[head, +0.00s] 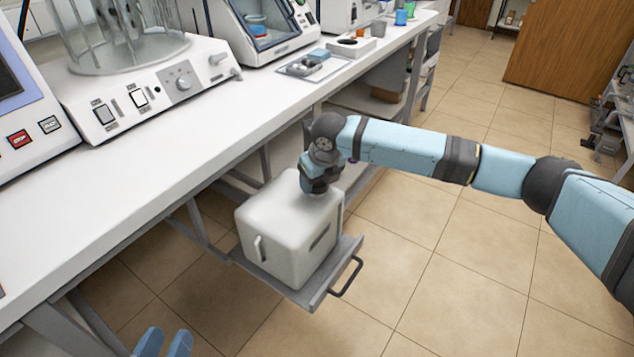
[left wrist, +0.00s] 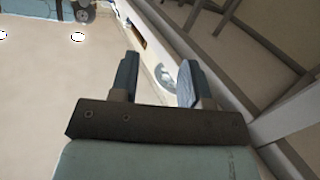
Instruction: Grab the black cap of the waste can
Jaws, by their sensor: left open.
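The waste can (head: 285,236) is a white box with rounded edges, standing upright on a grey pulled-out shelf (head: 322,284) below the bench. My right gripper (head: 320,187) points down at the top of the can, near its back right part. Its fingertips and the black cap are hidden by the wrist and gripper body, so I cannot tell whether it is shut on the cap.
The white bench (head: 200,143) runs diagonally along the left and carries lab machines, a metal tray (head: 313,67) and coloured cups. The shelf has a black handle (head: 347,277) at its front. The tiled floor (head: 450,280) to the right is clear.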

